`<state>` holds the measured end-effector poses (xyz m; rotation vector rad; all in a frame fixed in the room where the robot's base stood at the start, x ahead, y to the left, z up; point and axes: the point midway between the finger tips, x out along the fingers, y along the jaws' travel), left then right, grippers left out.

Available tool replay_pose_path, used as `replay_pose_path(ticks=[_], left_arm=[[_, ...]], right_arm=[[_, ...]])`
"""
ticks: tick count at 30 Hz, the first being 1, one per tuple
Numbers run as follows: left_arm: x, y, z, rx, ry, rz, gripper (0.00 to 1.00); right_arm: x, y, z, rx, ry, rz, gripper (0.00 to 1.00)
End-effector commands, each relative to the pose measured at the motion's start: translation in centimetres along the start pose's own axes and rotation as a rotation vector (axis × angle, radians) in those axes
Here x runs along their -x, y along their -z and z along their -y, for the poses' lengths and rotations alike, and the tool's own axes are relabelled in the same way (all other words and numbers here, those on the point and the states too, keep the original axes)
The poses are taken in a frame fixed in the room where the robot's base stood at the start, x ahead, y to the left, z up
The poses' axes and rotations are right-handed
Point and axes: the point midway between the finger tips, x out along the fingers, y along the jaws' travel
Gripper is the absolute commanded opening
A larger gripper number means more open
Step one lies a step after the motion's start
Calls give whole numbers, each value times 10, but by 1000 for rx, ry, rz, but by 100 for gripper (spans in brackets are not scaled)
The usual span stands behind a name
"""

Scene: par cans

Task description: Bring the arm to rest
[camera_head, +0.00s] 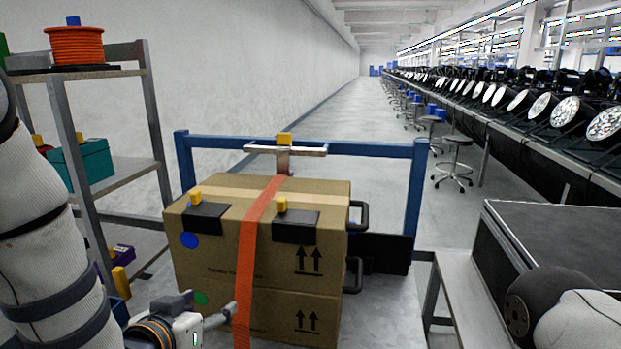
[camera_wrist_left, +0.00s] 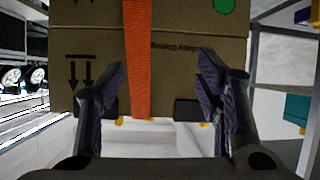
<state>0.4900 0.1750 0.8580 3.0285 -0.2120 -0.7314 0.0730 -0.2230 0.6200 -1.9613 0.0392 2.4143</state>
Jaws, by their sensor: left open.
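My left arm (camera_head: 45,220) comes in from the left edge and hangs low. Its gripper (camera_head: 222,314) is in front of the lower part of a strapped cardboard box (camera_head: 195,255). In the left wrist view the gripper (camera_wrist_left: 163,88) is open, its two dark fingers wide apart. The box (camera_wrist_left: 85,40) and its orange strap (camera_wrist_left: 137,60) show beyond and between the fingers, upside down. Nothing is held; whether a finger touches the box I cannot tell. Part of my right arm (camera_head: 575,315) shows at the lower right; its gripper is out of view.
A blue-framed cart (camera_head: 415,200) carries the box. A metal shelf (camera_head: 120,175) with an orange reel (camera_head: 76,45) and a teal bin (camera_head: 88,165) stands close at left. A black case (camera_head: 560,240) is at right.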

Motion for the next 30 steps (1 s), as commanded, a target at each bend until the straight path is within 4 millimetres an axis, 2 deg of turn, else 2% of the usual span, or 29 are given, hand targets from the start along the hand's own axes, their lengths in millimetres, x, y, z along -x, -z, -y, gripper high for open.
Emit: replay_pose_path(ticks=[1,5,6,8,9,12,13,15,18,19,22,30], left_arm=[[4,-42,3,13,10,103,59],[35,-160,10,49,42,406,59],[52,-197,11,60,51,508,59],[83,-248,12,77,66,660,59],[106,-280,12,87,77,761,59],[169,-342,10,110,98,992,59],[188,-356,10,116,104,1054,59],[224,-380,8,127,116,1168,59],[257,-397,6,136,125,1270,59],[263,-400,5,137,126,1286,59],[270,-403,5,139,128,1309,59],[269,-402,5,139,128,1305,59]], right_arm=[[0,-1,0,0,0,2,40],[0,-2,0,0,0,4,40],[0,-2,0,0,0,4,40],[0,-2,0,0,0,4,40],[0,-2,0,0,0,4,40],[0,-2,0,0,0,4,40],[0,-2,0,0,0,4,40],[0,-1,0,0,0,3,40],[0,-2,0,0,0,3,40],[0,-2,0,0,0,3,40],[0,-2,0,0,0,3,40],[0,-2,0,0,0,4,40]])
